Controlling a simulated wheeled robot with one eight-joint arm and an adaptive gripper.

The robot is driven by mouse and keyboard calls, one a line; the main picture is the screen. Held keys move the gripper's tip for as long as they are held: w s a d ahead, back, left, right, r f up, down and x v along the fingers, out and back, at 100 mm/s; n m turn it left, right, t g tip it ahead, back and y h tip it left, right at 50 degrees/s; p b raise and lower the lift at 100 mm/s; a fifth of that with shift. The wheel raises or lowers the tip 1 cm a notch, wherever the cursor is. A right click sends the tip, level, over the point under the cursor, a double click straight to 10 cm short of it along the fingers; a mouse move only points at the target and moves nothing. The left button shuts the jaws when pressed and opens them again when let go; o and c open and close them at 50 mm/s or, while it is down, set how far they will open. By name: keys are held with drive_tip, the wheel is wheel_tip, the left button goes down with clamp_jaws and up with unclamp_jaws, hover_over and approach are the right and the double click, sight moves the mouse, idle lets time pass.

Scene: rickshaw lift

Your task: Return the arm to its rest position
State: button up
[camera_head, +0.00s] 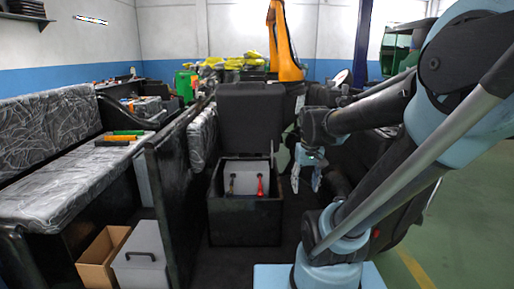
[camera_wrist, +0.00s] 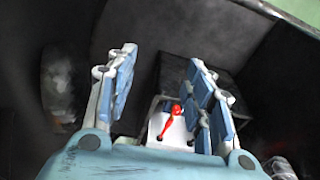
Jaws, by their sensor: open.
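My gripper (camera_head: 308,172) is open and empty. It hangs in the air to the right of a black open box (camera_head: 245,222) in the head view. My blue and grey arm fills the right side of that view. In the wrist view my gripper (camera_wrist: 165,85) shows both fingers spread apart, with nothing between the pads. Beyond them lies the box interior with a red-handled tool (camera_wrist: 172,122) on a pale surface. The same red tool (camera_head: 260,186) stands in the box in the head view.
A padded bench (camera_head: 60,185) with green and orange tools (camera_head: 120,136) runs along the left. A cardboard box (camera_head: 100,258) and a grey lidded box (camera_head: 141,262) sit on the floor. A black partition (camera_head: 175,200) stands left of the black box. Floor at far right is clear.

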drive_tip(key=s+d+f, duration=0.2)
drive_tip(key=s+f, duration=0.3)
drive_tip(key=s, duration=0.4)
drive_tip(key=shift+f+m+t, duration=0.2)
drive_tip(key=shift+m+t, duration=0.1)
drive_tip(key=shift+w+f, duration=0.2)
drive_tip(key=shift+w, duration=0.2)
